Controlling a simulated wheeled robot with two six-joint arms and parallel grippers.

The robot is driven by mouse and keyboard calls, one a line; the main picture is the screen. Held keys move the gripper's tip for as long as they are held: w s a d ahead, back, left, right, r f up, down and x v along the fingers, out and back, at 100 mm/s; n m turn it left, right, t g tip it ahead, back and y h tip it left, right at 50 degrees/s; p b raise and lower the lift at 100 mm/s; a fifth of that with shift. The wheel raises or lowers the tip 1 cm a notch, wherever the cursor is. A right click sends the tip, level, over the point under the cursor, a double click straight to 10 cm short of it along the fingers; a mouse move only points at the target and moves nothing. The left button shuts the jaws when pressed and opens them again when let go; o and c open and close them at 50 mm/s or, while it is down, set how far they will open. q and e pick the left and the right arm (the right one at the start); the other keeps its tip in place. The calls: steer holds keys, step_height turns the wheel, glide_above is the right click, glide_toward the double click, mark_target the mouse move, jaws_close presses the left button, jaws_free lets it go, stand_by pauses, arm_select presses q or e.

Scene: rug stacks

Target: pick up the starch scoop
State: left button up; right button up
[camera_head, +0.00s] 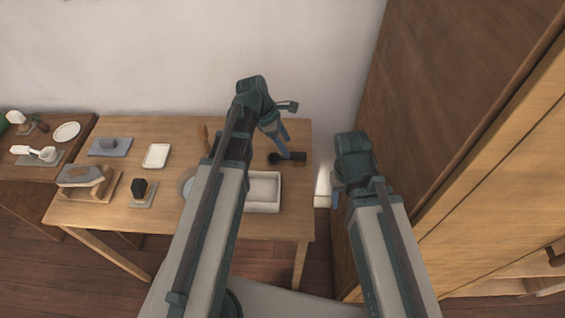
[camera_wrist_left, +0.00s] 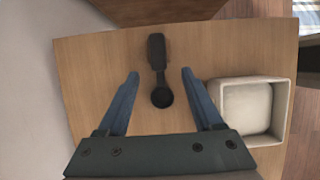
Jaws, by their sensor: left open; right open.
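A dark scoop (camera_head: 297,156) with a round bowl and a thick handle lies on the wooden table near its right end. In the left wrist view the scoop (camera_wrist_left: 161,96) lies between and below the two blue fingers, its handle pointing away from the wrist. My left gripper (camera_head: 284,146) is open and empty above the scoop; its fingers (camera_wrist_left: 160,73) stand apart on either side of it, not closed on it. My right gripper (camera_head: 334,198) is open, just off the table's right edge; its fingers are partly hidden by its own wrist.
A pale square tray (camera_wrist_left: 286,112) stands beside the scoop; in the head view the tray (camera_head: 263,211) is partly behind my left arm. An iron (camera_head: 80,175) on a stand, a white dish (camera_head: 157,155) and a dark block (camera_head: 138,188) are further left. A wooden cabinet (camera_head: 460,120) rises at right.

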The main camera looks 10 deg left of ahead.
arm_select(q)
steer(key=b+x, duration=0.2)
steer(key=a+b+x, duration=0.1)
steer(key=b+x, duration=0.1)
steer(key=shift+f, duration=0.3)
steer(key=shift+d+f+b, duration=0.3)
steer(key=shift+f+b, duration=0.15)
steer(key=shift+b, duration=0.15)
steer(key=shift+r, duration=0.1)
steer(key=shift+c, duration=0.3)
jaws_close()
